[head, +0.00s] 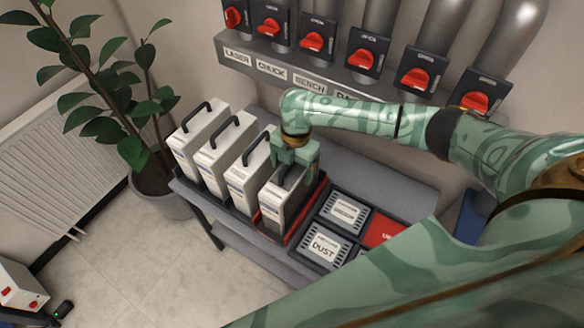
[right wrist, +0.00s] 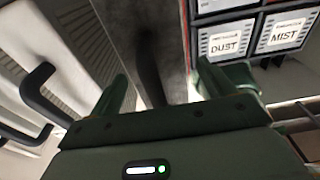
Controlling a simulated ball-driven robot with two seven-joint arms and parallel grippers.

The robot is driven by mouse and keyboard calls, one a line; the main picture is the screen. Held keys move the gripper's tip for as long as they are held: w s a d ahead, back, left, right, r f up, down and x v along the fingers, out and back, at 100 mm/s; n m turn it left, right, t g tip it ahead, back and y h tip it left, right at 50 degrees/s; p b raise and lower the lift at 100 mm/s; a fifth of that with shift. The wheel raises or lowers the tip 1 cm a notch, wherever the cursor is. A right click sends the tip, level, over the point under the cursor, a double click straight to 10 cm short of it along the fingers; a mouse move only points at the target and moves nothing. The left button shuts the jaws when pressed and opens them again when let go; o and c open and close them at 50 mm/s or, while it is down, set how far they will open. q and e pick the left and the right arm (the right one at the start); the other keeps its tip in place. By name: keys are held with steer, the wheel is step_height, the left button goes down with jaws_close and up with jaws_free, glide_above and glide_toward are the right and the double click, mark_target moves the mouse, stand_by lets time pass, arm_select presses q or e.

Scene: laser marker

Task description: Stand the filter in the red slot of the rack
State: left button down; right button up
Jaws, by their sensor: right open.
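The rack (head: 243,224) stands on a grey bench and holds several upright filters with black top handles. Its red slot (head: 309,212) is at the right end. A filter (head: 283,201) with a grey, dirty-looking face stands upright there, its red edging showing along the right side. My right gripper (head: 296,158) is just above this filter's top, its fingers down over it. In the right wrist view my right gripper (right wrist: 180,88) is open, with the grey filter top (right wrist: 170,30) and its dark handle between the fingers. Whether the fingers touch it I cannot tell. My left gripper is out of view.
White filters (head: 207,168) fill the slots to the left. Right of the rack are trays with a DUST box (head: 322,247) and a red panel (head: 382,230). Red-knobbed valves (head: 317,42) line the wall behind. A potted plant (head: 150,165) stands left.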

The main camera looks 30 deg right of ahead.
steer(key=r+p, duration=0.1)
steer(key=r, duration=0.2)
steer(key=r+p, duration=0.1)
steer(key=r, duration=0.3)
steer(key=d+r+p, duration=0.1)
steer(key=r, duration=0.3)
steer(key=shift+w+r, duration=0.15)
steer(key=shift+w, duration=0.2)
